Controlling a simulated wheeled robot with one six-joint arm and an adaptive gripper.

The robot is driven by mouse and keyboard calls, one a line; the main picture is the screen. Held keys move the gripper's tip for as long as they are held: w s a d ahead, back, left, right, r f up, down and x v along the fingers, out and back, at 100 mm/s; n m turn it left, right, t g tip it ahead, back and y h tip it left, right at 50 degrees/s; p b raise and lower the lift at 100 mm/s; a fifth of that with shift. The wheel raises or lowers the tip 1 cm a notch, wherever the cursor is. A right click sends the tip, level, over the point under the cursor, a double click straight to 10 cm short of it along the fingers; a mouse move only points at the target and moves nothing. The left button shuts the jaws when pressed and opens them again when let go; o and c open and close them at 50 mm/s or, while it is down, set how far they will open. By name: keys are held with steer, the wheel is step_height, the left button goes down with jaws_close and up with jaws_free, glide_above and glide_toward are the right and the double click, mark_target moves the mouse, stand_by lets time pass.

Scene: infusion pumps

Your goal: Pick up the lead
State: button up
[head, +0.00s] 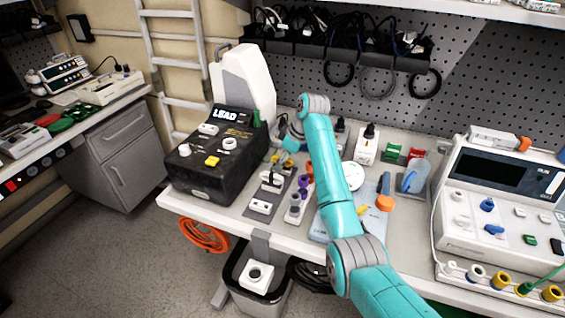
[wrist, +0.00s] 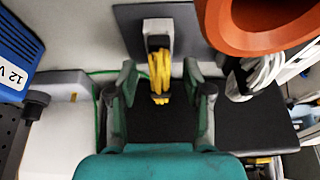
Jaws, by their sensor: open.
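A yellow coiled lead (wrist: 159,70) hangs in a tight bundle from a white and grey block in the wrist view. My gripper (wrist: 160,92) is open, with one finger on each side of the lead's lower end and a visible gap at both sides. I cannot tell whether the fingers are level with the lead in depth. In the head view my gripper (head: 289,142) is small and partly hidden by my arm, over the bench beside a black box labelled LEAD (head: 205,183).
A large orange round thing (wrist: 265,28) and a whitish cable bundle (wrist: 262,74) lie right of the lead. A blue 12 V box (wrist: 18,55) is at left. In the head view, a white pump (head: 500,190) stands at right and several small parts crowd the bench.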

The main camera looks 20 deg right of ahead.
jaws_close()
stand_by(0.3)
